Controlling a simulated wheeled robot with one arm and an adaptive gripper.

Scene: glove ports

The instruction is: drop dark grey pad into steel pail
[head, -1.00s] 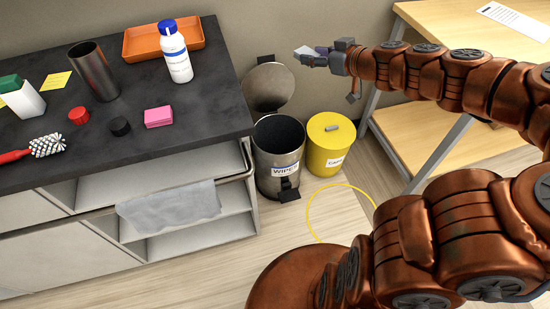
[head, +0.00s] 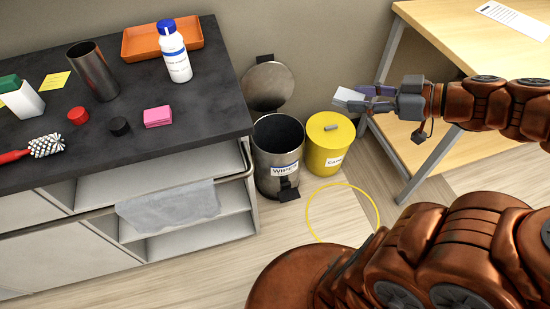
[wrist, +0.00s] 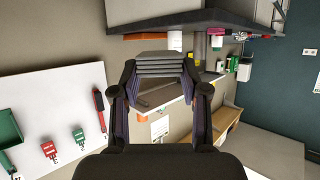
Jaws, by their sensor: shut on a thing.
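My gripper (head: 366,99) is shut on a flat grey pad (head: 347,97), which looks pale in the head view. In the wrist view the ridged grey pad (wrist: 164,63) sits between the two fingertips of my gripper (wrist: 160,76). The steel pail (head: 268,178) stands on the floor beside the counter, labelled "WIPES". Its lid (head: 268,87) is tipped up at the back and its mouth is open. In the head picture my gripper and pad are to the right of the pail and higher, apart from it. The pail's bottom is too dark to see.
A yellow lidded bin (head: 331,143) stands right of the pail. The dark counter (head: 135,140) at left holds a bottle (head: 175,52), a metal cup (head: 94,70) and an orange tray (head: 135,45). A wooden table (head: 455,45) is at right. A yellow ring (head: 309,210) marks the floor.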

